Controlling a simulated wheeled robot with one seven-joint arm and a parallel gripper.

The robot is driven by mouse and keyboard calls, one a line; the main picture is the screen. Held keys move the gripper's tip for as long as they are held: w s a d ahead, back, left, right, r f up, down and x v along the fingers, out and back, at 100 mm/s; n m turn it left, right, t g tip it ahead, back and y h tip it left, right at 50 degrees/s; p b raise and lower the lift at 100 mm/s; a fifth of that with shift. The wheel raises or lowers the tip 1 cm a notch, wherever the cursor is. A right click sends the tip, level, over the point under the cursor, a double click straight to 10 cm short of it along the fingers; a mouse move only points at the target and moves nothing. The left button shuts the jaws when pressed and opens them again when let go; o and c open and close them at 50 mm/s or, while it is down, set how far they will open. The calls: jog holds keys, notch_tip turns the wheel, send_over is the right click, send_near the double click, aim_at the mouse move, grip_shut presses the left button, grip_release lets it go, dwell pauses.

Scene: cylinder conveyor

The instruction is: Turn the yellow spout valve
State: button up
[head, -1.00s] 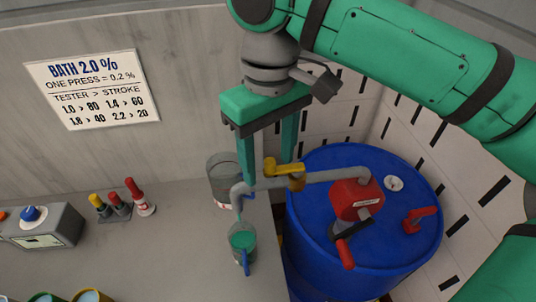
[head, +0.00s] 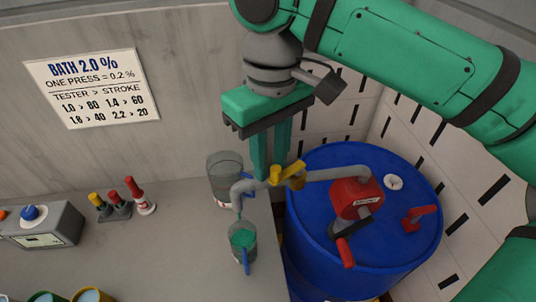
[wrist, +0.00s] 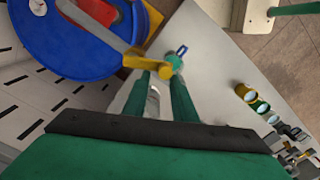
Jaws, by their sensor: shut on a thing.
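The yellow spout valve (head: 290,178) sits on the grey spout pipe (head: 335,174) that runs from the red pump (head: 356,200) on the blue drum. My gripper (head: 270,178) points down with its green fingers close together, shut on the yellow valve's lever. The exact contact is partly hidden behind the pipe and lever. In the wrist view the yellow valve (wrist: 136,58) lies at the tips of my fingers. A clear cup with green liquid (head: 242,242) and a blue handle stands under the spout's outlet.
A second clear beaker (head: 224,175) stands behind the spout, close to my fingers. The blue drum (head: 310,255) has a red tap (head: 420,215). Testers (head: 118,210) and a grey box (head: 40,228) stand left on the counter; its middle is clear.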

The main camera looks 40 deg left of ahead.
jog(key=shift+d, duration=0.55)
grip_shut()
jog(key=shift+d, duration=0.15)
jog(key=shift+w+d, duration=0.2)
jog(key=shift+d, duration=0.35)
jog(key=shift+w+d, duration=0.3)
jog(key=shift+d, duration=0.15)
jog(key=shift+o, duration=0.5)
grip_release()
jog(key=shift+c, duration=0.3)
